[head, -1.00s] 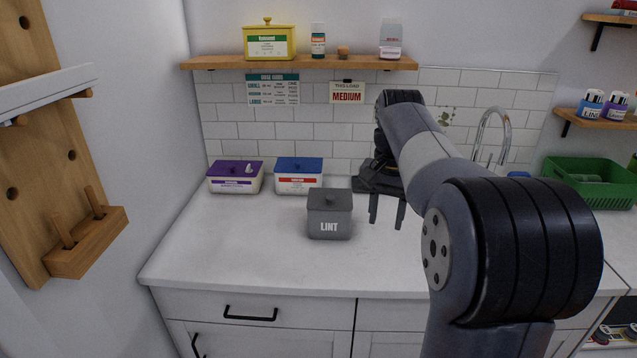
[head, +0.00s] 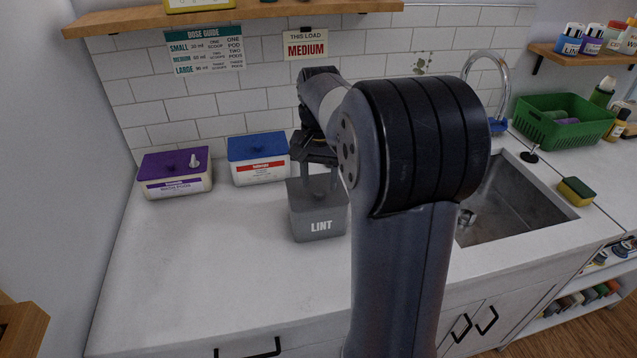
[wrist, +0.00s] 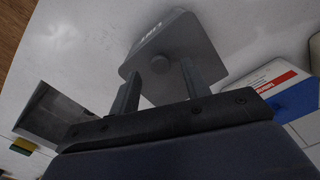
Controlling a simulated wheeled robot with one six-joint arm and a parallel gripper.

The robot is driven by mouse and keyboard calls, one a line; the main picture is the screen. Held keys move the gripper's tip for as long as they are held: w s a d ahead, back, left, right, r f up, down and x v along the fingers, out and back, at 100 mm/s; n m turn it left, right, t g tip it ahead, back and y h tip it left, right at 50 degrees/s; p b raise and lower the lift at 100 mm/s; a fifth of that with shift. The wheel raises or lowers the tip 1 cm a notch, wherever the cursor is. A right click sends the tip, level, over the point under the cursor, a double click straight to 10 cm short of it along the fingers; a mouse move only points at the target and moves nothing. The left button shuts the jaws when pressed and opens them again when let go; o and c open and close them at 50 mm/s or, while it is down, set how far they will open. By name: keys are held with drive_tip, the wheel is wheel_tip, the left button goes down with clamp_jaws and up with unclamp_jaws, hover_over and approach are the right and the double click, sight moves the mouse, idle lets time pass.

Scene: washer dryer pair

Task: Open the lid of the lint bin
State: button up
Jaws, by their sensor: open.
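The grey lint bin (head: 318,224) stands on the white counter, its white LINT label facing me, and it also shows in the wrist view (wrist: 182,40). Its grey lid (wrist: 162,90) is shut. A round knob (wrist: 159,65) stands out from the lid. My gripper (head: 321,194) is over the bin, pointing down. In the wrist view my gripper (wrist: 160,70) is open, one finger on each side of the knob with gaps between. The head view does not clearly show the knob.
A purple-lidded box (head: 175,176) and a blue-lidded box (head: 258,161) stand behind and left of the bin. A sink (head: 515,205) with a tap lies to the right. A shelf (head: 240,17) hangs above. The counter's front left is clear.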

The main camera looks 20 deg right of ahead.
drive_tip(key=shift+f, duration=0.95)
drive_tip(key=shift+c, duration=0.3)
clamp_jaws()
